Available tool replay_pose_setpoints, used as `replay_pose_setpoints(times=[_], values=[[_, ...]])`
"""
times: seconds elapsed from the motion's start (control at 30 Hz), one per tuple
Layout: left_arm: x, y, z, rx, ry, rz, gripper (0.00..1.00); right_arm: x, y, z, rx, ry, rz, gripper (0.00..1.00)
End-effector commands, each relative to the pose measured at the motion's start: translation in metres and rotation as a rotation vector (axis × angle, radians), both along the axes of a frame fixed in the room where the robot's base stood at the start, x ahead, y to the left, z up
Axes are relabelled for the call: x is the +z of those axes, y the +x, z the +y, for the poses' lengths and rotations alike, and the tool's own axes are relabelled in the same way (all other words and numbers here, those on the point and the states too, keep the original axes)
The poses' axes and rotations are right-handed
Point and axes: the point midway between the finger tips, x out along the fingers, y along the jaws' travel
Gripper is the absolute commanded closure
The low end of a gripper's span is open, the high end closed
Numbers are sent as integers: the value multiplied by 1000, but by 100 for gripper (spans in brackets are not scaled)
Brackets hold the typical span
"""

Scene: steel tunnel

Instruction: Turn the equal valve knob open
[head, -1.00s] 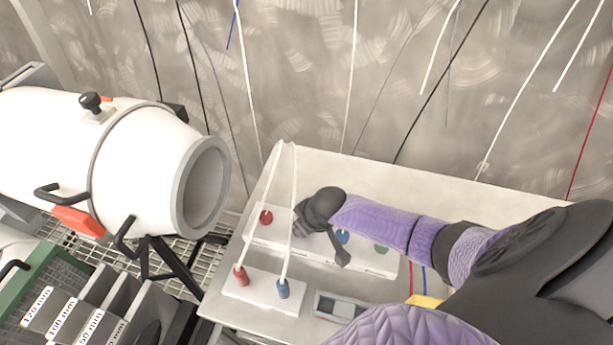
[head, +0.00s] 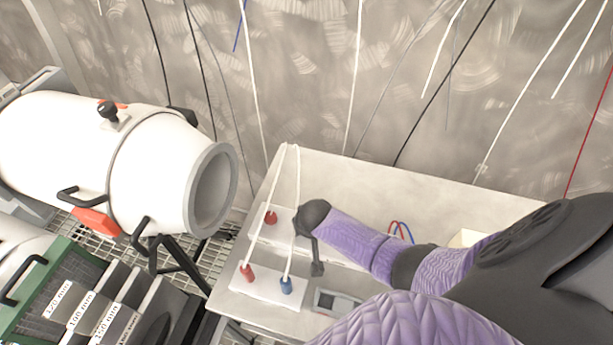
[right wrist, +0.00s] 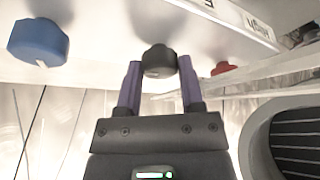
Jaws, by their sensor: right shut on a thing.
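In the right wrist view, a dark, nearly black knob (right wrist: 159,60) sits on the pale panel, between a blue knob (right wrist: 38,42) and a red knob (right wrist: 222,68). I take the dark one to be the equal valve knob; its label cannot be read clearly. My right gripper (right wrist: 160,72) is shut on it, one purple finger on each side. In the head view my right wrist and forearm cover the dark and blue knobs; the red knob (head: 270,217) shows just left of my wrist. My left gripper is not in view.
White hoses run to a red fitting (head: 248,273) and a blue fitting (head: 286,285) on the panel's front block. A small grey display (head: 337,302) lies to their right. Cables hang along the back wall.

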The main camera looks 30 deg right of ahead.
Motion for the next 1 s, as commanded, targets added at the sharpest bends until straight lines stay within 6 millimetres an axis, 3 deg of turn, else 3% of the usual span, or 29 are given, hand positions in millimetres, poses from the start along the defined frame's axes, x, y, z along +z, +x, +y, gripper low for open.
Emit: replay_pose_setpoints(times=[0.27, 0.3, 0.47, 0.77, 1.0], values=[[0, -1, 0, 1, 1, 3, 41, 1, 1, 0, -1, 1, -5, 100], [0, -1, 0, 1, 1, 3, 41, 1, 1, 0, -1, 1, -5, 49], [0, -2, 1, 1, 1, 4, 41, 1, 1, 0, -1, 1, -3, 16], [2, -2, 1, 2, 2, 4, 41, 3, 0, 0, -1, 1, -2, 16], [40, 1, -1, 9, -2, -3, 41, 54, -17, 5, 0, 2, -5, 16]])
